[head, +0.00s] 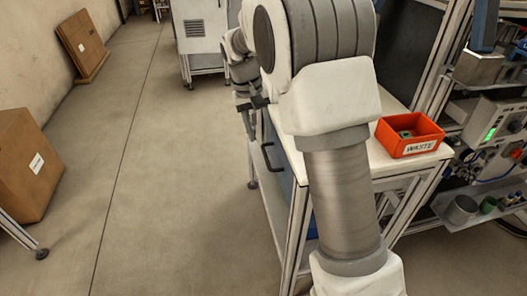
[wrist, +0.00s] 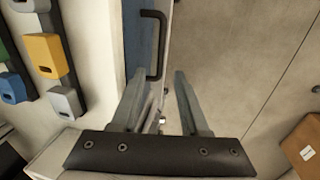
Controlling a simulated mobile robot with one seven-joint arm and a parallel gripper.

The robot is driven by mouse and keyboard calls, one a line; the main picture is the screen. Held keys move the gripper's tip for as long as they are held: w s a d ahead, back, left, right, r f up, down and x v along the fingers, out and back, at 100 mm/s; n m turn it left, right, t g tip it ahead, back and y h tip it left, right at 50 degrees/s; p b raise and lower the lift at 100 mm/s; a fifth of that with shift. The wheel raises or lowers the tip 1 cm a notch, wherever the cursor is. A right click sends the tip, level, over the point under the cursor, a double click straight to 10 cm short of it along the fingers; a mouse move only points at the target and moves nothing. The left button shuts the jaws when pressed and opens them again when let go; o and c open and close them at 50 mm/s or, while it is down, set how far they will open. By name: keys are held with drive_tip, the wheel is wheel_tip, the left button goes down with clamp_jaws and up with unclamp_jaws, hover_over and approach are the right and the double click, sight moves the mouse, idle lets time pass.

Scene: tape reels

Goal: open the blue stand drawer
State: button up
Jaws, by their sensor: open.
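The blue stand drawer front (wrist: 133,45) is in the wrist view, upper middle, along the side of the white-topped stand. Its black bar handle (wrist: 163,42) stands out to the right of it. In the head view the handle (head: 267,157) shows left of my arm, and most of the drawer front is hidden behind the arm. The drawer looks closed. My gripper (wrist: 162,76) is open and empty. Its fingertips are near the lower end of the handle in the wrist view; whether they touch it I cannot tell. In the head view my gripper (head: 257,103) is small and partly hidden.
An orange bin marked WASTE (head: 410,136) stands on the stand's white top (head: 384,163). A yellow holder (wrist: 46,55) and other holders are at left in the wrist view. A cardboard box (head: 26,165) is at far left. The floor (head: 165,170) left of the stand is clear.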

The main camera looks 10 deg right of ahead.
sight(265, 153)
drive_tip(key=f, duration=0.3)
drive_tip(key=d+f+b, duration=0.1)
drive_tip(key=f, duration=0.2)
drive_tip(key=shift+d+f, duration=0.1)
drive_tip(key=shift+f, duration=0.05)
drive_tip(key=shift+c, duration=0.2)
clamp_jaws()
idle(1.1)
